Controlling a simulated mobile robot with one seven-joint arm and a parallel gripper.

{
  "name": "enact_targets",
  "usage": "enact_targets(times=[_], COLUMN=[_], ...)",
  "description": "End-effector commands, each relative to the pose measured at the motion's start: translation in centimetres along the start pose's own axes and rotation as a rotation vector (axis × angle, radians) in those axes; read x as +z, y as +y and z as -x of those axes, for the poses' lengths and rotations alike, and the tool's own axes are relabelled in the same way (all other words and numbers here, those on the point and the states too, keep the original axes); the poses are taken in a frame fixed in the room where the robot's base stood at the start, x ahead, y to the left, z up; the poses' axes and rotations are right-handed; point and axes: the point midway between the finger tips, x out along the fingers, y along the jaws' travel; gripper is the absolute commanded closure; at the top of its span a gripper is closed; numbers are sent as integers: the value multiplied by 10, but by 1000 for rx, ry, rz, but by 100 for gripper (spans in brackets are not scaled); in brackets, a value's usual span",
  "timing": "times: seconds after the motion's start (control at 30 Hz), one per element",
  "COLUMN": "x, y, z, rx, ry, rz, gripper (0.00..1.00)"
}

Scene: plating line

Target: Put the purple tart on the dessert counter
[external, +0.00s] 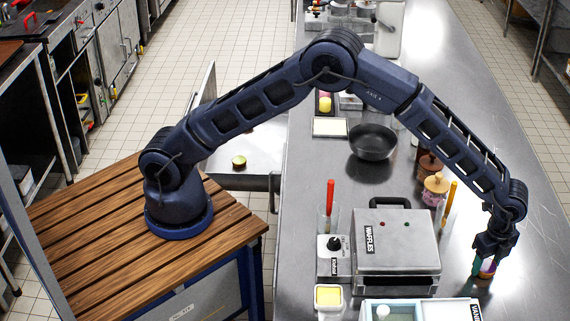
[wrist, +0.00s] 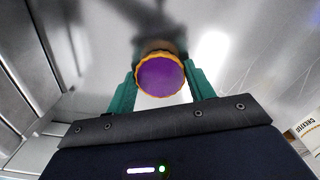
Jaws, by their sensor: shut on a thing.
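My gripper (external: 485,264) is at the front right of the long steel counter (external: 530,240), low over its surface. It is shut on the purple tart (wrist: 161,77), which has a round purple top and an orange-yellow crust rim. In the wrist view the tart sits between the two green fingers of my gripper (wrist: 160,79). No label in view names a dessert counter.
A dark bowl (external: 373,141) is farther back. Bare steel lies right of my gripper.

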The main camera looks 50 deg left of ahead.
Motion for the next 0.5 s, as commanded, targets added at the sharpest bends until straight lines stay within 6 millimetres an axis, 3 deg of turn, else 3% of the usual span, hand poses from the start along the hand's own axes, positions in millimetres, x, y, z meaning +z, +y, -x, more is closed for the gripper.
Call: enact_targets(times=[0.37, 0.4, 0.5], x=[0, 0, 0], y=[0, 0, 0], z=[-4, -4, -4], rx=[0, 0, 0], ry=[0, 0, 0], rz=[0, 0, 0], gripper=[56, 43, 25])
